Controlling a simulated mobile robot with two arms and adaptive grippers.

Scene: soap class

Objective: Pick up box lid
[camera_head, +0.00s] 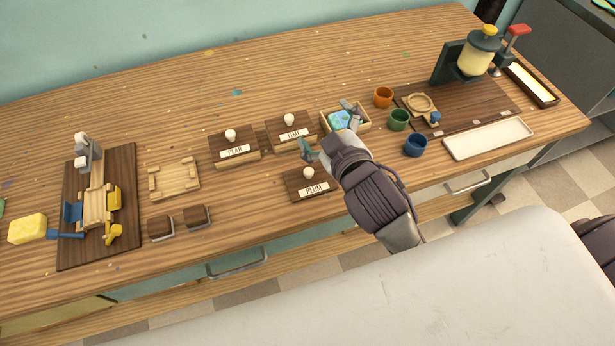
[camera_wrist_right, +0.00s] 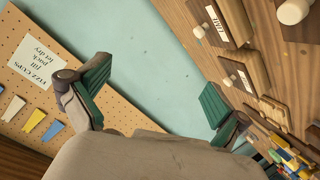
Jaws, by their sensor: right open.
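Three dark wooden lids with white knobs show in the head view: the PEAR lid (camera_head: 230,141), the LIME lid (camera_head: 291,126) and the PLUM lid (camera_head: 309,181). The PEAR and LIME lids sit on light wooden boxes; the PLUM lid lies nearer the table's front edge, low on the table. An open wooden box (camera_head: 367,124) with blue-green contents stands right of LIME. My right gripper (camera_head: 328,127) is open and empty, between the LIME box, the PLUM lid and the open box. In the wrist view, the gripper (camera_wrist_right: 155,92) has its fingers wide apart. My left gripper is out of view.
Orange (camera_head: 383,97), green (camera_head: 398,120) and blue (camera_head: 415,145) cups stand right of my arm. A wooden frame (camera_head: 174,180) and a yellow sponge (camera_head: 27,229) lie left. The back of the table is mostly clear.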

